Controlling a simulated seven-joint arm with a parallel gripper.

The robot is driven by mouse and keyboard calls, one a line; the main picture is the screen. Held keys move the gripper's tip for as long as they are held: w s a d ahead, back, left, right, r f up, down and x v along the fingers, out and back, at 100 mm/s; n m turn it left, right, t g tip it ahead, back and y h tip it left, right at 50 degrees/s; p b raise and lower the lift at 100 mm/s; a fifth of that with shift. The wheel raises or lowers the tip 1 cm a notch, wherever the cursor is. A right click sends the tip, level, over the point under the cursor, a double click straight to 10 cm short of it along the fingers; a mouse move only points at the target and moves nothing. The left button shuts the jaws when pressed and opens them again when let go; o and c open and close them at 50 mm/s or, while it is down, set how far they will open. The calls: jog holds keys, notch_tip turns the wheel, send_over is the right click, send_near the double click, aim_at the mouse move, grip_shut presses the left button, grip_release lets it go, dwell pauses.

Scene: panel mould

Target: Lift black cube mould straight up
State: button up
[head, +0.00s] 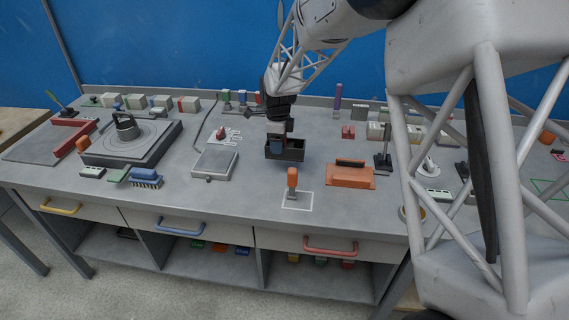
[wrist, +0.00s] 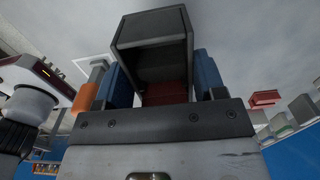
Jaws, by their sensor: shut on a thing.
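The black cube mould (head: 294,155) is an open dark box near the middle of the bench in the head view. My gripper (head: 278,143) comes down on it from above, with its fingers at the left part of the box. In the wrist view the black mould (wrist: 152,30) fills the space between the two blue fingers of my gripper (wrist: 165,80). The gripper is shut on it. A dark red patch shows below the mould's hollow. I cannot tell whether the mould's underside touches the bench.
An orange-handled tool (head: 292,181) stands in a white outline in front of the mould. An orange tray (head: 351,176) lies to the right, and a grey scale-like plate (head: 214,164) to the left. Several blocks line the back. Above the mould only my arm shows.

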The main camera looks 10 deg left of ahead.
jog(key=shift+r, duration=0.7)
jog(key=shift+r, duration=0.2)
jog(key=shift+d, duration=0.1)
